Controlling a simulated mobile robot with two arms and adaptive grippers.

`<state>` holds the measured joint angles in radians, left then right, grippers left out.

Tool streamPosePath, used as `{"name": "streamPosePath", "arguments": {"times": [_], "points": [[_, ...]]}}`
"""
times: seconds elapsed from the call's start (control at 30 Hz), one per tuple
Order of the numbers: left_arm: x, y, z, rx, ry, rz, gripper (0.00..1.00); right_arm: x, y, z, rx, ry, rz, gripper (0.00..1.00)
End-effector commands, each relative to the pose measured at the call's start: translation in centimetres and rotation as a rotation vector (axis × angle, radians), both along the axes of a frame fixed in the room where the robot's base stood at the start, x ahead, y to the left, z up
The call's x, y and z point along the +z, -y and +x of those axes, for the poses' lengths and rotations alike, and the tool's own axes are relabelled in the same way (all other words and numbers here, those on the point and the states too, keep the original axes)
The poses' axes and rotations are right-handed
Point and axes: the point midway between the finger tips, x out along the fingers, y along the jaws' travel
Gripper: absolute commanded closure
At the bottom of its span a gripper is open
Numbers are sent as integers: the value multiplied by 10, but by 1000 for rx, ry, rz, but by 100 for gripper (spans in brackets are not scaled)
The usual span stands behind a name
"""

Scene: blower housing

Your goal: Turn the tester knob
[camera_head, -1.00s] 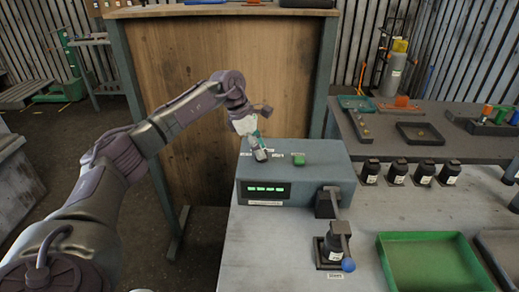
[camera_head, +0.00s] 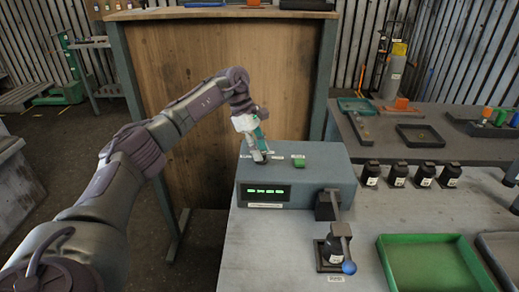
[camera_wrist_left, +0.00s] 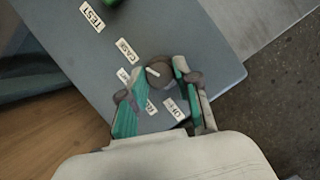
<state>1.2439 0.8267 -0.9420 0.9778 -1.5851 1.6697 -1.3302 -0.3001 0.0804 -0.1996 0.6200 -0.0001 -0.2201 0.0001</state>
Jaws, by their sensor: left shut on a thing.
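The tester is a blue-grey box (camera_head: 325,182) on the bench in the head view, with a lit green display (camera_head: 265,192) on its front. Its top also fills much of the left wrist view (camera_wrist_left: 205,50). The round dark knob (camera_wrist_left: 159,70) with a pale pointer mark sits on that top, ringed by white labels. My left gripper (camera_head: 260,157) comes down on the top's left part. In the left wrist view its green-padded fingers (camera_wrist_left: 158,84) are shut on the knob, one on each side. The fingers hide part of the labels. My right gripper is not in view.
A green button (camera_head: 298,162) is on the tester's top, right of my gripper. A small fixture with a blue-ended lever (camera_head: 348,267) stands in front. A green tray (camera_head: 430,264) and several dark parts (camera_head: 397,175) are to the right. A wooden panel (camera_head: 215,80) stands behind.

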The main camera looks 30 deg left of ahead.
Motion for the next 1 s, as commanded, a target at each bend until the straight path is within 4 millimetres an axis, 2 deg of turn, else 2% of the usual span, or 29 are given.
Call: {"name": "streamPosePath", "arguments": {"times": [0.2,0.23,0.37,0.73,0.87,1.0], "points": [[1,0,0,0,2,0,100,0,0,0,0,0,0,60],[1,0,0,0,2,0,65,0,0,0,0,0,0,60],[0,0,0,1,2,0,44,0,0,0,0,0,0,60],[4,-2,0,2,1,0,44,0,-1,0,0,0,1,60],[21,-8,0,3,4,0,44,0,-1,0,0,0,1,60],[49,-19,-2,3,5,0,44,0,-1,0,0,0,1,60]]}}
